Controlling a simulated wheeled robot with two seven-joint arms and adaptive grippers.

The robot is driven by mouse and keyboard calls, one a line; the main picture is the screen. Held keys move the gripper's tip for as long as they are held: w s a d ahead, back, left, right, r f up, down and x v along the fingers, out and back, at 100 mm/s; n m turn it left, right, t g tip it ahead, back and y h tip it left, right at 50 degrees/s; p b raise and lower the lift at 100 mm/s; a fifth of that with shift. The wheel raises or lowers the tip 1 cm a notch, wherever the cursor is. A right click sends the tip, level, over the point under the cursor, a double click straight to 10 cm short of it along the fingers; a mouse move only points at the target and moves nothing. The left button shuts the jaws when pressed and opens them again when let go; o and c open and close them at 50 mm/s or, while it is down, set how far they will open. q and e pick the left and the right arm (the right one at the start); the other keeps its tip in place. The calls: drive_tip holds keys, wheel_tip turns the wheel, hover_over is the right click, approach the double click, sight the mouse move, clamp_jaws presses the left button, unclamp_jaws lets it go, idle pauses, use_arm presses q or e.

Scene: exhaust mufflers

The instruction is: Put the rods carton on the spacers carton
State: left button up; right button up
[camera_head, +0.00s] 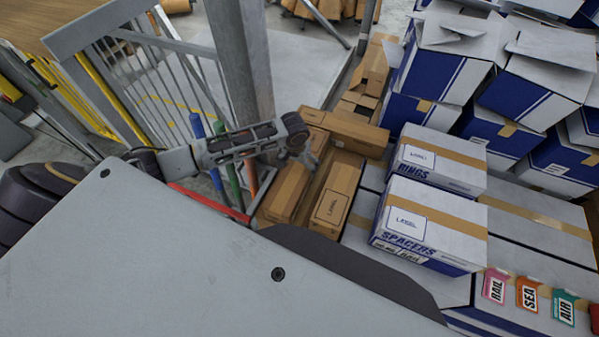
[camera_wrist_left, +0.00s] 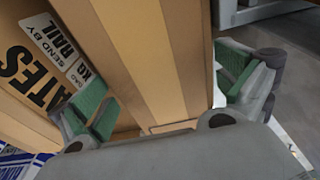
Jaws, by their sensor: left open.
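The spacers carton (camera_head: 425,228), white and blue with a tan tape strip and the print SPACERS, sits on larger white cartons at right of centre in the head view. No print reading RODS is legible, so I cannot tell which carton is the rods one. My left gripper (camera_head: 300,150) is over a group of brown cartons, left of the spacers carton. In the left wrist view my left gripper (camera_wrist_left: 165,100) is open, with a plain brown carton (camera_wrist_left: 165,50) between its green-padded fingers. Whether the pads touch it is unclear. My right gripper is not in view.
A rings carton (camera_head: 440,158) stands just behind the spacers carton. Brown cartons (camera_head: 338,200) lie close together under my left gripper. A brown carton printed ATES (camera_wrist_left: 30,75) is left in the wrist view. A metal post (camera_head: 240,60) and railing (camera_head: 150,85) stand close by.

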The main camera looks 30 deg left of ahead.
use_arm(q)
drive_tip(key=shift+w+d+f, duration=0.1)
drive_tip(key=shift+w+f, duration=0.05)
drive_tip(key=shift+f, duration=1)
drive_tip(key=shift+w+f, duration=0.15)
drive_tip(key=shift+f, duration=1)
drive_tip(key=c, duration=1.7)
drive_tip(key=shift+r, duration=0.1)
drive_tip(key=shift+w+r, duration=0.1)
drive_tip(key=shift+r, duration=0.6)
wheel_tip(320, 180, up, 17)
drive_tip(key=shift+f, duration=0.2)
